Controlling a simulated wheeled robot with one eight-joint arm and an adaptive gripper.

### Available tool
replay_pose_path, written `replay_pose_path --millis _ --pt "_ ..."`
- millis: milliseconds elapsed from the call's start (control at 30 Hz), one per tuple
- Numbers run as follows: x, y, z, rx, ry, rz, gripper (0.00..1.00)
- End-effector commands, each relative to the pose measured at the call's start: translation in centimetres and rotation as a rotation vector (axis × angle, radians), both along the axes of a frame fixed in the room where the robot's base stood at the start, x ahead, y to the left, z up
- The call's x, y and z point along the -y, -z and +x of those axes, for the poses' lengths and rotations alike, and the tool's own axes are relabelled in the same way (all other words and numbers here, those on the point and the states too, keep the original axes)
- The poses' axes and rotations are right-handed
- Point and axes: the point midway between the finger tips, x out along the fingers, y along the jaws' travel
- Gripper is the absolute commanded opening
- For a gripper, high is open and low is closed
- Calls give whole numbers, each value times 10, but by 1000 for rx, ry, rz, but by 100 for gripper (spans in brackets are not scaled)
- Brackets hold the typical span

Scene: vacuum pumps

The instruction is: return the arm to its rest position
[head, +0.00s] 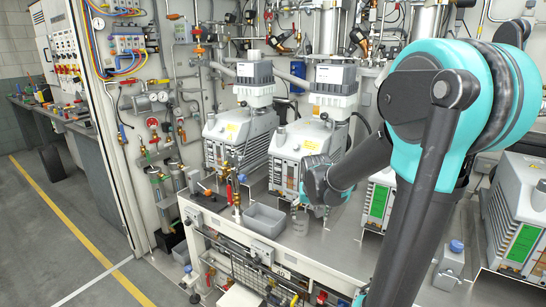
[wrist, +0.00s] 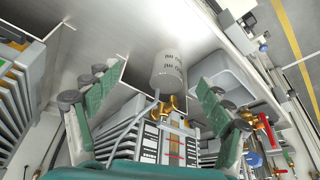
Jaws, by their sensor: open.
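My arm reaches from the right of the head view, bent at a large teal joint (head: 455,90), down to the front of the bench. Its end (head: 322,190) is low over the bench top, in front of a grey vacuum pump. In the wrist view the two green-padded fingers of my gripper (wrist: 158,92) stand wide apart with nothing held between them. A grey cylindrical vessel with dark printed marks (wrist: 168,70) stands beyond the fingers, apart from them. A small clear vessel (head: 299,222) shows beside the arm's end in the head view.
A grey tray (head: 264,219) is left of the arm's end. Vacuum pumps (head: 240,138) line the bench, with another (head: 520,210) at the right. A red-handled valve (head: 229,190) and piping stand at the left. Open floor (head: 50,240) lies at far left.

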Motion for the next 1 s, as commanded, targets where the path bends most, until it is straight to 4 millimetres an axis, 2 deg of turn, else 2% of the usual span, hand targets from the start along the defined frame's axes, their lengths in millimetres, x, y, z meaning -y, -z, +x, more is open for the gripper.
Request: replay_pose_path --millis 33,200,300,400,500,600,1000 --pt "7 4 -25 -3 -10 1 81" --pt "21 24 -99 -10 -64 3 81" --pt "25 37 -136 -11 -92 3 81" --pt "27 49 -164 -11 -115 5 81" --pt "28 57 -181 -12 -129 5 81" --pt "28 61 -189 -12 -136 5 81" --pt "28 61 -190 -11 -138 5 81"
